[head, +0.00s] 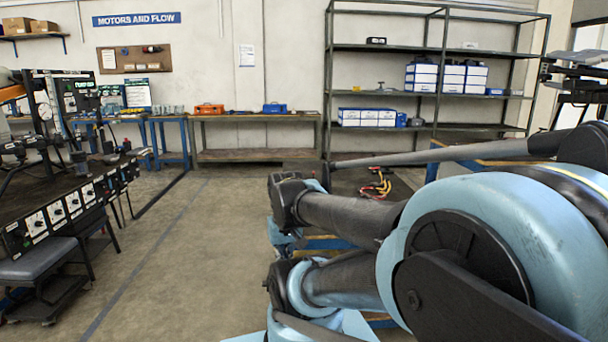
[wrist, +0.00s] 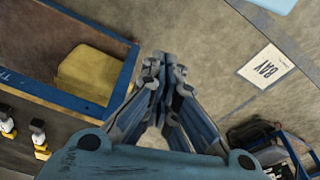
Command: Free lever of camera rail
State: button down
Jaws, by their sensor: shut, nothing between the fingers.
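I cannot make out the camera rail or its lever in either view. My gripper (wrist: 163,65) shows in the wrist view with its fingertips together and nothing between them. It is above bare concrete floor, apart from the objects around it. In the head view my blue and black arm covers the lower right and hides what is behind it. I cannot pick out the gripper's fingers there.
In the wrist view, a blue-edged surface with a yellow block (wrist: 95,75) is left, a BAY sign (wrist: 267,67) right, and dark gear (wrist: 262,140) lower right. In the head view, a control bench (head: 65,205) stands left, shelving (head: 430,48) behind.

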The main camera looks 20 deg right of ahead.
jog(key=shift+w+a, duration=0.1)
jog(key=w+d+r+t+h, duration=0.15)
jog(key=w+d+r, duration=0.3)
jog(key=w, duration=0.55)
jog(key=w+d+r+h, duration=0.35)
jog(key=w+r, duration=0.25)
jog(key=w, duration=0.5)
jog(key=w+d+r+h, duration=0.1)
jog(key=w+d+r, duration=0.35)
jog(key=w, duration=0.55)
jog(key=w+d+n+t+h, duration=0.1)
jog(key=w+d+h, duration=0.15)
jog(key=w, duration=0.85)
jog(key=w+d+n+t+h, duration=0.1)
jog(key=w+d, duration=0.2)
jog(key=w, duration=0.8)
jog(key=w+d+f+h, duration=0.1)
jog(key=w+f, duration=0.4)
jog(key=w, duration=0.3)
jog(key=w+d+f+n+t+h, duration=0.1)
jog(key=w+d+f+h, duration=0.1)
jog(key=w+f, duration=0.3)
jog(key=w+d+f+n+t+h, duration=0.1)
jog(key=w+f, duration=0.4)
jog(key=w, duration=0.6)
jog(key=shift+w+d+f+t+h, duration=0.15)
jog(key=shift+w+d+t+h, duration=0.1)
jog(key=shift+w+h, duration=0.1)
jog(key=shift+s, duration=0.1)
